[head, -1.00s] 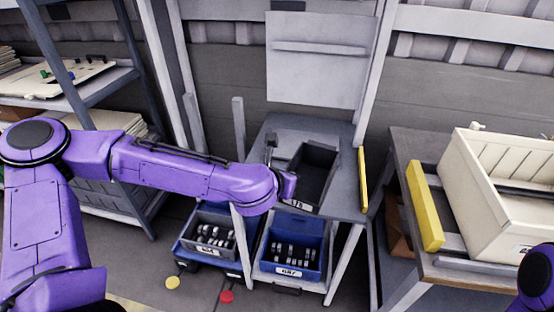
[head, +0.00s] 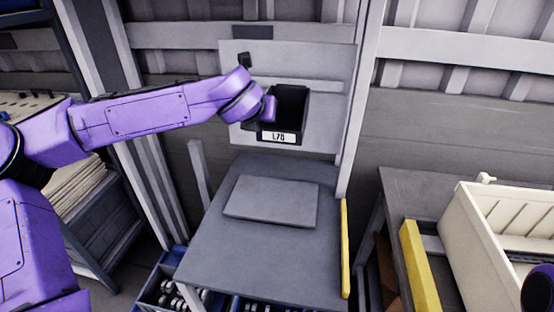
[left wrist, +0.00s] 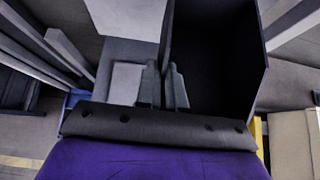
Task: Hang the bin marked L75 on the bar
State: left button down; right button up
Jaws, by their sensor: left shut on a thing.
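A dark open bin (head: 291,104) with a white label is in front of the pale wall panel; the label's last character is hard to read, roughly L75 or L78. My left gripper (head: 268,108) is shut on the bin's left side. In the left wrist view, the fingers (left wrist: 163,85) are at the wall of the dark bin (left wrist: 215,60). The bar (head: 325,86) runs across the panel, partly hidden by the bin and arm. I cannot tell whether the bin touches it.
A grey table (head: 260,252) with a raised flat plate (head: 271,201) stands below the panel. A yellow strip (head: 345,248) edges its right side. Blue bins are underneath. A cream crate (head: 500,235) sits on the right-hand bench, and a shelf is at left.

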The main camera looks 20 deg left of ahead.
pick_arm(q)
jog(key=w+a+r+p, duration=0.2)
jog(key=w+a+r, duration=0.1)
jog(key=w+a, duration=0.1)
jog(key=shift+w+r, duration=0.4)
jog(key=shift+w, duration=0.3)
jog(key=shift+f, duration=0.15)
dwell(0.3)
jog(key=shift+w+a+t+b, duration=0.15)
jog(key=shift+t+b, duration=0.15)
jog(key=shift+b, duration=0.75)
